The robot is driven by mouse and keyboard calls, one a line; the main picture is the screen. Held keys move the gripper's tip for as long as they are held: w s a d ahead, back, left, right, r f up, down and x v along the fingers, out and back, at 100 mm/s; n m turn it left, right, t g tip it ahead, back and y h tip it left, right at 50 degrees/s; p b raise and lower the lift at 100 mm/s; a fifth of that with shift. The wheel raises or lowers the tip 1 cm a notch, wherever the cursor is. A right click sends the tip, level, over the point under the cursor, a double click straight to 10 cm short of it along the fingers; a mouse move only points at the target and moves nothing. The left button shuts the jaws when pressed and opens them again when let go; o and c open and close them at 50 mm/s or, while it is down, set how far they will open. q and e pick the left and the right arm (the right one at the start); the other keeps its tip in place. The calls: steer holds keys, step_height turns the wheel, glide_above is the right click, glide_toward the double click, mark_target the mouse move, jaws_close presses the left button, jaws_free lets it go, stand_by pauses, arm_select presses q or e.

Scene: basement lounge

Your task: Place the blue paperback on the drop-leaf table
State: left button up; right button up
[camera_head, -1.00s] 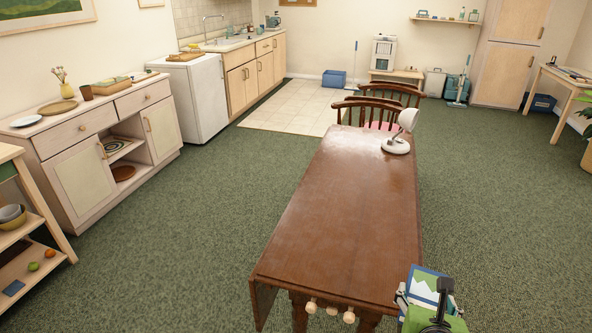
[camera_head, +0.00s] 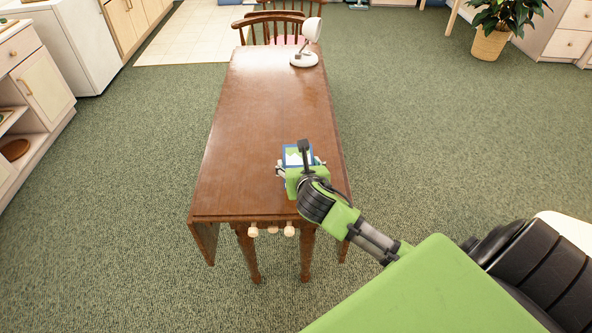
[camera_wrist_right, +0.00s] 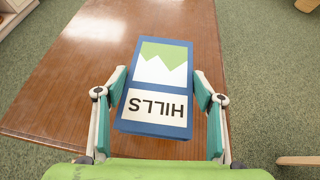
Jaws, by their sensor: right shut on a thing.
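The blue paperback (camera_wrist_right: 155,90) has a green and white cover lettered "HILLS". My right gripper (camera_wrist_right: 160,90) is shut on it, with one finger at each side edge. In the head view the paperback (camera_head: 292,154) shows past my right gripper (camera_head: 300,168), over the near right part of the drop-leaf table. The drop-leaf table (camera_head: 255,120) has a long bare brown wooden top. I cannot tell whether the book touches the top. My left gripper is not in view.
A white lamp (camera_head: 306,50) stands at the table's far end. Wooden chairs (camera_head: 268,25) stand behind it. Most of the tabletop is clear. A potted plant (camera_head: 490,40) is at the far right, and a cabinet (camera_head: 40,75) is at the left. Green carpet surrounds the table.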

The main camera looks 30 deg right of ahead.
steer(key=w+f, duration=0.1)
steer(key=w+d+f, duration=0.1)
steer(key=w+f, duration=0.1)
steer(key=f, duration=0.1)
steer(key=shift+d+f, duration=0.1)
steer(key=shift+d, duration=0.15)
steer(key=shift+f+b, duration=0.3)
steer(key=shift+f, duration=1.15)
steer(key=shift+f, duration=0.15)
steer(key=o, duration=1.5)
